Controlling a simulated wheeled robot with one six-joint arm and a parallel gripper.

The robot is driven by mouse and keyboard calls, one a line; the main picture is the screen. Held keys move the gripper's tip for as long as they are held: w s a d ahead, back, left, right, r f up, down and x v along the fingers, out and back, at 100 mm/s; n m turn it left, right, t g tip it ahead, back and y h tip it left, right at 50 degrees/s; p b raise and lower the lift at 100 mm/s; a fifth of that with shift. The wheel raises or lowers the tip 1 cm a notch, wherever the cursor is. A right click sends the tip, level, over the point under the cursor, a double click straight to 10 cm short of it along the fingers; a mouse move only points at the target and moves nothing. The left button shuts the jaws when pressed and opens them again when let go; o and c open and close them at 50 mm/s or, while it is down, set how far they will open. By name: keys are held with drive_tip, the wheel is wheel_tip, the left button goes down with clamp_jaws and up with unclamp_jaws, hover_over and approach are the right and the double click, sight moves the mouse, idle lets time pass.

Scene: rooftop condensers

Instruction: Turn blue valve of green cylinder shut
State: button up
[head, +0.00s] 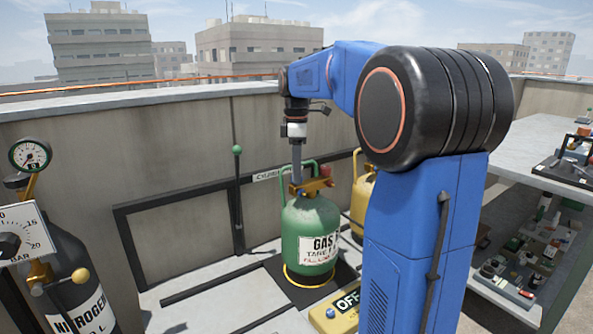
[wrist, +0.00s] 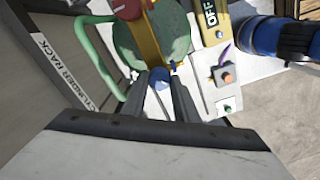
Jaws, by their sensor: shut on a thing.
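The green cylinder (head: 310,228) stands upright by the wall, with a brass fitting and a red part at its top. My gripper (head: 297,180) points down at that top from above. In the wrist view, my gripper (wrist: 160,76) has its two fingers on either side of the small blue valve (wrist: 160,83), shut on it. The brass fitting (wrist: 146,42) lies just beyond the fingertips, above the cylinder's green body (wrist: 178,38). In the head view the blue valve cannot be made out. How far it is turned cannot be told.
A yellow cylinder (head: 361,205) stands right behind the green one. A yellow box marked OFF (head: 346,306) lies in front. A dark nitrogen cylinder (head: 75,285) with gauges is at left. The cylinder rack rail (head: 180,196) runs along the wall. A workbench (head: 535,150) stands at right.

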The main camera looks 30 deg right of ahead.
drive_tip(key=m, duration=0.6)
drive_tip(key=shift+m, duration=0.4)
drive_tip(key=m, duration=1.3)
drive_tip(key=shift+m, duration=0.3)
drive_tip(key=m, duration=0.6)
drive_tip(key=shift+d, duration=0.1)
drive_tip(key=shift+m, duration=0.3)
drive_tip(key=o, duration=1.1)
drive_tip(key=shift+c, duration=0.2)
wheel_tip(320, 180, up, 18)
drive_tip(key=shift+f, duration=0.25)
